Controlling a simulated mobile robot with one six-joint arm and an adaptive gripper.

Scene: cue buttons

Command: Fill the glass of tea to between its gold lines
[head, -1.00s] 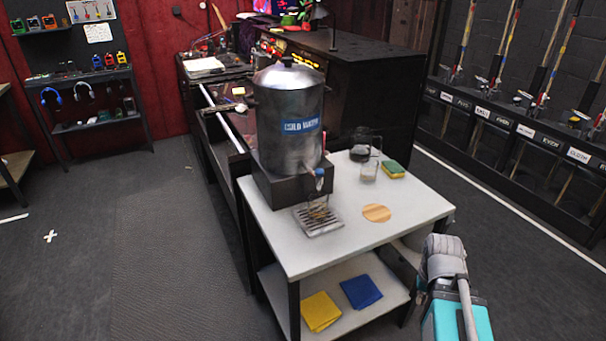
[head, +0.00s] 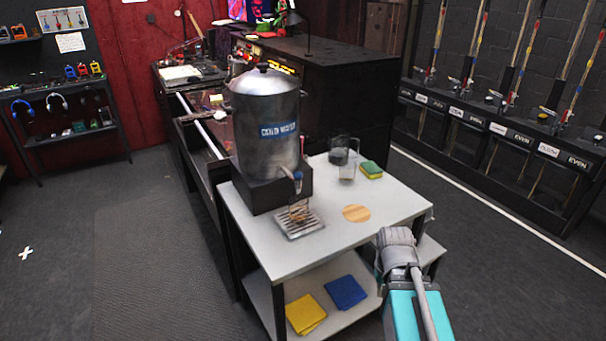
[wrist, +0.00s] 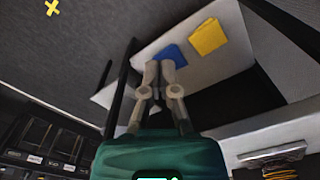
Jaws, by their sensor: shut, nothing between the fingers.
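A small glass with something brownish in it (head: 298,211) stands on the slatted drip tray (head: 300,226), under the tap of the steel urn (head: 265,125). Its fill level and gold lines are too small to make out. The urn's blue label appears to read "cold water". The tray also shows at the lower right of the wrist view (wrist: 270,155). My gripper (wrist: 160,66) is shut and empty, away from the glass, with the lower shelf's cloths beyond its fingertips. In the head view its fingers do not show.
A dark jug (head: 338,153), a clear glass vessel (head: 347,172) and a sponge (head: 371,169) stand at the table's back. A round wooden mat (head: 357,213) lies near the right edge. Blue (head: 345,291) and yellow (head: 306,314) cloths lie on the lower shelf. The table's front is clear.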

